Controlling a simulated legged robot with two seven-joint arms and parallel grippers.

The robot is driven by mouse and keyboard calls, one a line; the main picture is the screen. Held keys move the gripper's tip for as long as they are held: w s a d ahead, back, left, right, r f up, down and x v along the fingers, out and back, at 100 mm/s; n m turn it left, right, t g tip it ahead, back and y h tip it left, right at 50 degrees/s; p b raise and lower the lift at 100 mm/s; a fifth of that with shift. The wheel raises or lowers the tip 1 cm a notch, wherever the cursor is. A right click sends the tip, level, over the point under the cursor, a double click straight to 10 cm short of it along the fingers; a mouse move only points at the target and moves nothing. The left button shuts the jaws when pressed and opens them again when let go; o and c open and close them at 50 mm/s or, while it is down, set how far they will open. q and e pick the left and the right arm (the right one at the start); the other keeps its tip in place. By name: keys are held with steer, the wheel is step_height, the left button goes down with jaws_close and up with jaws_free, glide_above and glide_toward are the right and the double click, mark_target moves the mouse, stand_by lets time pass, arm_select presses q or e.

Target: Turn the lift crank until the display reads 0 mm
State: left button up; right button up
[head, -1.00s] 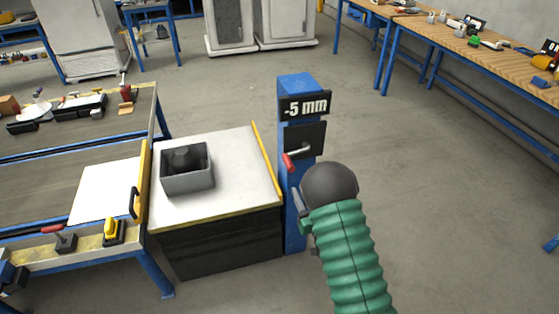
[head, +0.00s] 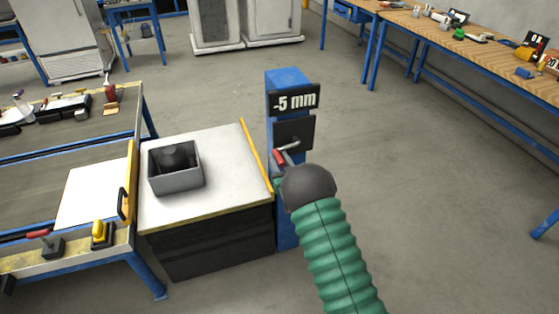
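The blue lift post (head: 287,78) stands right of the white-topped lift table, and its display (head: 293,98) reads -5 mm. Below the display is a dark plate with the crank (head: 289,147), a metal arm ending in a red handle (head: 279,157) that points to the lower left. My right gripper (head: 277,172) is right at the red handle, at its lower end. The dark round wrist and green sleeve of my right arm hide most of the fingers, so I cannot tell whether they touch or grip the handle. My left gripper is not in view.
A grey open box (head: 176,187) with a dark round object inside sits on the lift table (head: 225,190). A workbench (head: 60,178) with a white panel, tools and clamps adjoins it at left. A wooden bench (head: 470,48) lies at upper right. The floor at right is clear.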

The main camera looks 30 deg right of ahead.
steer(key=shift+a, duration=0.2)
steer(key=c, duration=0.5)
steer(key=shift+d, duration=0.2)
jaws_close()
